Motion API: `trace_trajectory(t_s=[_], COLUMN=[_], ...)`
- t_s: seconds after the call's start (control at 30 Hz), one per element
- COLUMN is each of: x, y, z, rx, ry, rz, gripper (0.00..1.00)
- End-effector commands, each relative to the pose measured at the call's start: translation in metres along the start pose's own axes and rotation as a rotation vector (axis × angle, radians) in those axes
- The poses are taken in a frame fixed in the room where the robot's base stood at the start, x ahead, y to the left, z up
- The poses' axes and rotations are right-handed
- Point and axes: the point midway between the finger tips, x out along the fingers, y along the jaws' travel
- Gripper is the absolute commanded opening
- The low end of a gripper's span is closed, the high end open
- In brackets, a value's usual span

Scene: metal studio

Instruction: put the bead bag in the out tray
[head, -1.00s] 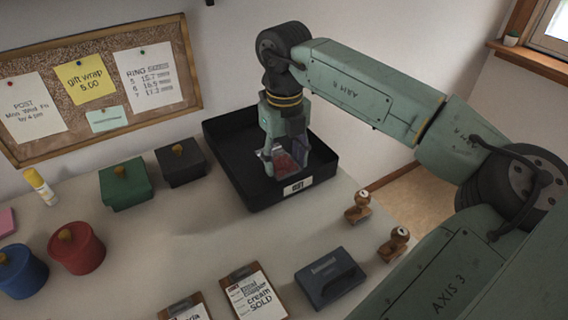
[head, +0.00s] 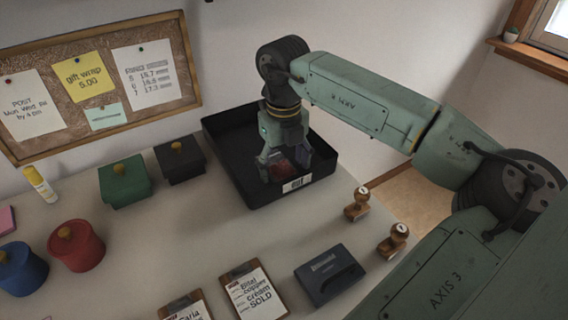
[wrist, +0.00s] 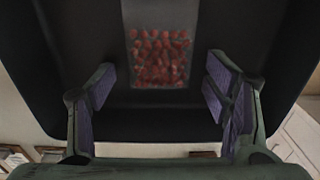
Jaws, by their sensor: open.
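The bead bag (wrist: 160,58), a clear bag of red beads, lies inside the black out tray (wrist: 265,70). In the head view the bag (head: 281,168) shows between my gripper's fingers, partly hidden by them. In the wrist view my gripper (wrist: 160,95) is open, with its purple-padded fingers spread wide and apart from the bag. The gripper (head: 283,168) is low inside the tray (head: 232,160), near its labelled front wall.
Two wooden stamps (head: 357,204) and a dark blue box (head: 329,274) stand in front of the tray. A black lidded box (head: 180,162) and a green one (head: 124,184) stand to its left. The table between is clear.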

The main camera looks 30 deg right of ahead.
Motion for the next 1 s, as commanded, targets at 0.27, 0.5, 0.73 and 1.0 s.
trace_trajectory(t_s=[0.27, 0.5, 0.73, 1.0], x=[-0.007, -0.051, -0.098, -0.123], y=[0.000, -0.001, -0.001, 0.000], z=[0.000, 0.001, 0.000, 0.000], rx=[0.000, 0.001, 0.001, 0.001], ry=[-0.001, -0.003, -0.001, 0.000], rz=[-0.001, -0.003, -0.002, 0.000], gripper=[0.71, 0.71, 0.71, 0.71])
